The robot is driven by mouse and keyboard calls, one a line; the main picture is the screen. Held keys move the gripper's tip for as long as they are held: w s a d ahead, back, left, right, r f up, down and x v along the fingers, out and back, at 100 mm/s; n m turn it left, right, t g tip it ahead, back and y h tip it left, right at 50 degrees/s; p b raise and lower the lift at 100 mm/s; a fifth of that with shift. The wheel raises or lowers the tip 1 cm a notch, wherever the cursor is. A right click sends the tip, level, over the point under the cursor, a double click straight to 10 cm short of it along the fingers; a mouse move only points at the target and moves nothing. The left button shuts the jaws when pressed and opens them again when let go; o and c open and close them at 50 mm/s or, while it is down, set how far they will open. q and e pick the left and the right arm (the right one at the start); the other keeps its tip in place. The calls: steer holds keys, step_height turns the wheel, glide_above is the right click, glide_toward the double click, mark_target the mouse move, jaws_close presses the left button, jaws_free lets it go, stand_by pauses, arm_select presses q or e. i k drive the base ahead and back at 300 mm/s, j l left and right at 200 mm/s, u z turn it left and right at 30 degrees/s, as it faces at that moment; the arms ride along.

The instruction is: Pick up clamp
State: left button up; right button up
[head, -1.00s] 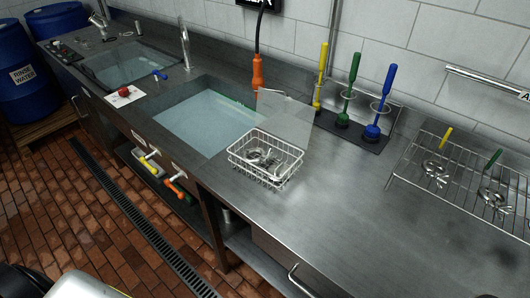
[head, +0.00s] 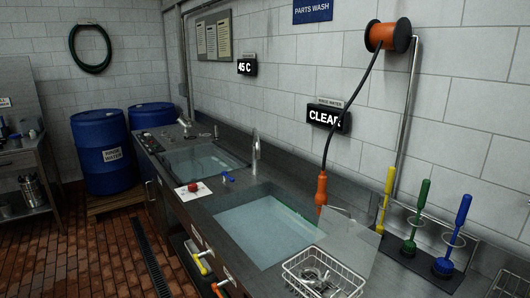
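A white wire basket (head: 345,272) stands on the steel counter at the bottom edge of the head view, right of the nearer water-filled sink. Shiny metal parts (head: 316,279) lie in it; they overlap and are partly cut off, so I cannot tell for certain which is a clamp. Neither of my grippers is in view.
The nearer sink (head: 262,232) and farther sink (head: 200,161) hold water. An orange hose nozzle (head: 321,188) hangs by the wall. Yellow (head: 388,190), green (head: 418,215) and blue (head: 453,235) brushes stand upright at right. Blue drums (head: 103,150) stand at far left.

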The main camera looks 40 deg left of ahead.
mark_target(321, 280)
steer(key=i+j, duration=0.1)
steer(key=j, duration=1.3)
steer(key=i+z, duration=0.05)
steer(key=i, duration=0.05)
